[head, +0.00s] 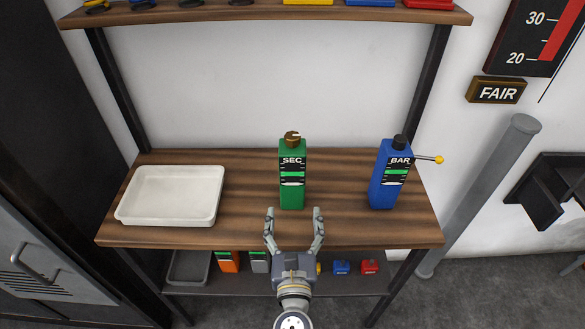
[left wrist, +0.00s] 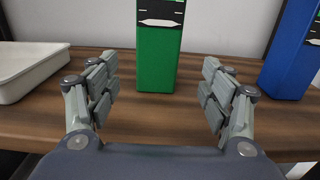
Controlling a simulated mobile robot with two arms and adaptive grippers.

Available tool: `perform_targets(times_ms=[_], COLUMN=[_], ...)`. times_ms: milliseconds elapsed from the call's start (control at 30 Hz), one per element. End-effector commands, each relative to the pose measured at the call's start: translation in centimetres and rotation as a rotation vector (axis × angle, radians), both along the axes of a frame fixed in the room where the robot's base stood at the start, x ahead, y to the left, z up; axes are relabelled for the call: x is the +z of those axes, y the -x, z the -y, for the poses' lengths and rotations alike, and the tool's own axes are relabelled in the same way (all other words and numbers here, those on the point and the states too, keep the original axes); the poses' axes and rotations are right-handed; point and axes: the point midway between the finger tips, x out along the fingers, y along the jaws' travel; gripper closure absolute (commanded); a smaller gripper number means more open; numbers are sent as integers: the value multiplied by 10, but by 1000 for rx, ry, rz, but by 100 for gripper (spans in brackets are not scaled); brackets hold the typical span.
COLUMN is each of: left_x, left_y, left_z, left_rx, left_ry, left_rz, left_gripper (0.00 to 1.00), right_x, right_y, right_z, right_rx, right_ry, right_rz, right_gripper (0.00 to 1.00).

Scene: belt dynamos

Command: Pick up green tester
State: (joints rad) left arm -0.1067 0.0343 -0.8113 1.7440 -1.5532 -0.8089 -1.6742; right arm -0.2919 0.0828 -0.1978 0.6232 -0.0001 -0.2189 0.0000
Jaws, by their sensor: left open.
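The green tester (head: 292,193), marked "SEC" with a brown knob on top, stands upright on the wooden shelf. My left gripper (head: 294,213) is open and empty, just in front of the tester, with its fingers pointing at it. In the left wrist view the green tester (left wrist: 157,60) stands beyond the open fingers of my left gripper (left wrist: 160,90), roughly centred between them and apart from both. Its top is cut off in that view. My right gripper is not in view.
A blue tester (head: 386,186) marked "BAR", with a yellow-tipped lever, stands to the right. A white tray (head: 135,213) sits at the left. An upper shelf (head: 260,16) holds several items. Small coloured items sit on the lower shelf. The wood between tray and green tester is clear.

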Motion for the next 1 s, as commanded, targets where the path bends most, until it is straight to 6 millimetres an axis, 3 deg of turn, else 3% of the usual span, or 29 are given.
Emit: perform_targets(times_ms=[200, 433, 700, 1000], left_x=[2, 1, 4, 3], left_y=[-35, -55, -92, -105], left_z=[0, -1, -3, -3], left_rx=[1, 1, 1, -1], left_ry=[-2, 0, -1, 0], left_rz=[2, 1, 2, 0], left_gripper=[27, 27, 27, 27], right_x=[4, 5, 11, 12], right_y=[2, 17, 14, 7], right_z=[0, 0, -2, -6], right_rx=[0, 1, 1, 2], right_ry=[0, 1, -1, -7], right_rz=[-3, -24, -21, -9], right_gripper=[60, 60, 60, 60])
